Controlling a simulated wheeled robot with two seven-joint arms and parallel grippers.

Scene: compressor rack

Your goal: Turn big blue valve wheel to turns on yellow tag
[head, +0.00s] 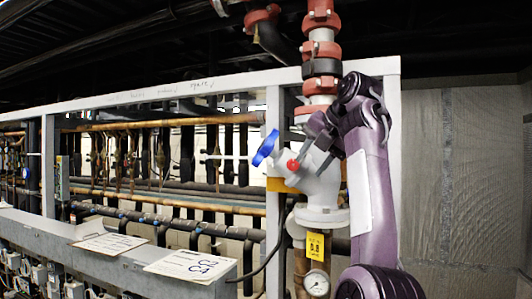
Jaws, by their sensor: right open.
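The blue valve wheel (265,147) sits edge-on at the left end of a stem on the white valve body (318,182). A yellow tag (315,246) hangs below the valve's flange. It bears dark figures too small to read for certain. My right gripper (312,132) is open in front of the upper valve body, to the right of the blue wheel and apart from it. Its fingers are dark and partly blend with the wrist. My left gripper is out of view.
A small red knob (293,165) is on the valve body. A round gauge (317,284) is below the tag. Red-coupled pipe (321,50) rises above the valve. A pale rack frame (273,150) stands behind the wheel. Labelled cards (190,264) lie on the ledge at left.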

